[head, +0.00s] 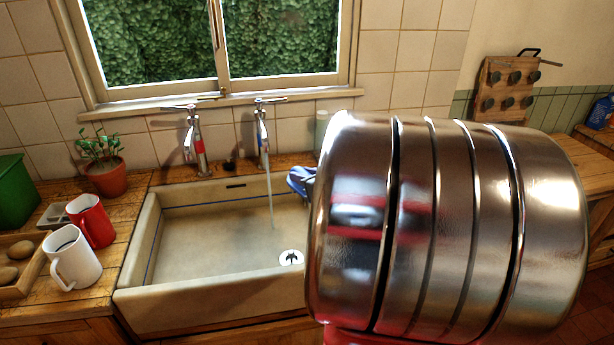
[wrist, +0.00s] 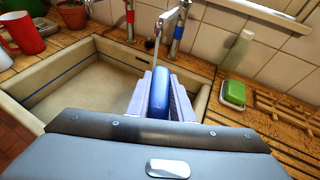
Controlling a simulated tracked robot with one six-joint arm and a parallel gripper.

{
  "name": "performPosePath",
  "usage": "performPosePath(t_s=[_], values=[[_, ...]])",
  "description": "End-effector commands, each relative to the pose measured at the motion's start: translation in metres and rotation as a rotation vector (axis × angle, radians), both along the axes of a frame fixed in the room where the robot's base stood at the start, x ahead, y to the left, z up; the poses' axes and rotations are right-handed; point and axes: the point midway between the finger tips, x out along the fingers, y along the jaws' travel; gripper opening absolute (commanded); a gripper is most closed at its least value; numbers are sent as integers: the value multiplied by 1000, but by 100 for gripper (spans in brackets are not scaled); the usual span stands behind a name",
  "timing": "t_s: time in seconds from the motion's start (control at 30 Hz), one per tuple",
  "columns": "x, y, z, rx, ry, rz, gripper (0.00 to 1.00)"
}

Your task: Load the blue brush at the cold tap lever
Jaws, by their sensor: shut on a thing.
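My gripper (wrist: 160,104) is shut on the blue brush (wrist: 159,88), whose rounded blue side shows between the pale fingers in the wrist view. In the head view only a bit of blue and pale grip (head: 302,180) shows beside my large metal arm, over the right side of the sink. The cold tap (head: 262,138) has a blue band and a lever (head: 270,100) on top. A thin stream of water (head: 270,200) falls from its spout into the sink. In the wrist view the cold tap (wrist: 178,38) stands just beyond the brush. I cannot tell whether they touch.
The hot tap (head: 198,148) with a red band stands left of the cold one. The pale sink (head: 215,235) is open below. A potted plant (head: 106,178), red mug (head: 91,222) and white mug (head: 76,262) stand left. Green soap (wrist: 233,92) and a bottle (wrist: 238,50) are right.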

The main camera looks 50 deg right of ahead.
Motion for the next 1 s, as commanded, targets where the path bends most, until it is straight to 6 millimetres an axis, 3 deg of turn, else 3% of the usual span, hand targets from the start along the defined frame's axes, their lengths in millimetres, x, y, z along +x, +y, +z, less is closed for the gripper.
performPosePath(t_s=[1.0], values=[[70,-9,-14,-1,-1,-1,0]])
